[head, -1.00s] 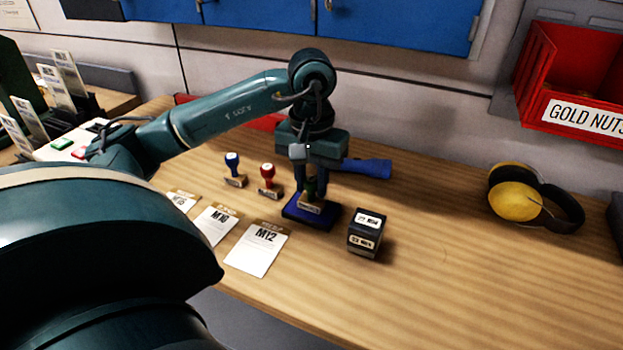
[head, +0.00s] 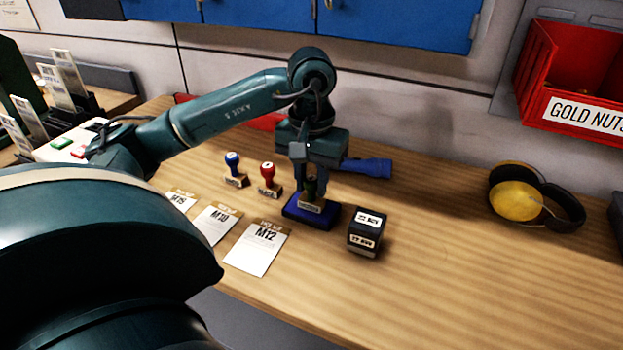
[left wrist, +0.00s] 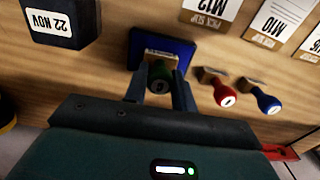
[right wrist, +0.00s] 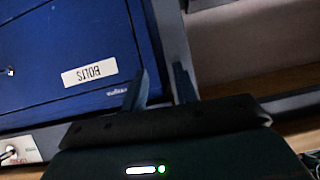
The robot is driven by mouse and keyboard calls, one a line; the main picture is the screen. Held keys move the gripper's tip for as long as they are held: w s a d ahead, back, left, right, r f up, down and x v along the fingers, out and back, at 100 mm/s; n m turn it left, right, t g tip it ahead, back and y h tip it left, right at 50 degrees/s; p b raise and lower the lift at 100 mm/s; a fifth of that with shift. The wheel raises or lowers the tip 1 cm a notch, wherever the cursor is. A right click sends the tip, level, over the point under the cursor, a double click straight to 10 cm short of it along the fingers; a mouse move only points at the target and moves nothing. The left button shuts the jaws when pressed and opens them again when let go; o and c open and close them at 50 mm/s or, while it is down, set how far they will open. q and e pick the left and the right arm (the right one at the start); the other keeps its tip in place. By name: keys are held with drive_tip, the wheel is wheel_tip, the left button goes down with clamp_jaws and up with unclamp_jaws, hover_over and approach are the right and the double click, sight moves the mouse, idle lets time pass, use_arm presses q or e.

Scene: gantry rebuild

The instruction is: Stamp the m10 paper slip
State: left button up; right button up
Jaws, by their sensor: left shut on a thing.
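My left gripper (head: 311,183) is shut on a stamp with a dark green handle (left wrist: 160,80). The stamp's base (head: 311,205) is on or just above a blue ink pad (head: 297,216); I cannot tell if they touch. The M10 paper slip (head: 212,224) lies on the table between the M12 slip (head: 258,247) and another slip (head: 181,201). It also shows in the left wrist view (left wrist: 277,22). My right gripper (right wrist: 160,80) has its fingers apart with nothing visible between them, in front of a blue cabinet door.
A red-handled stamp (head: 268,178) and a blue-handled stamp (head: 234,168) stand left of the pad. A black date block (head: 366,232) is right of it. A blue flashlight (head: 368,168) lies behind. Yellow earmuffs (head: 516,200) are at the right. The right table front is clear.

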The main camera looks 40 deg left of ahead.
use_arm(q)
drive_tip(key=shift+f, duration=0.15)
idle(0.3)
drive_tip(key=shift+r+p, duration=2.45)
drive_tip(key=shift+r, duration=1.2)
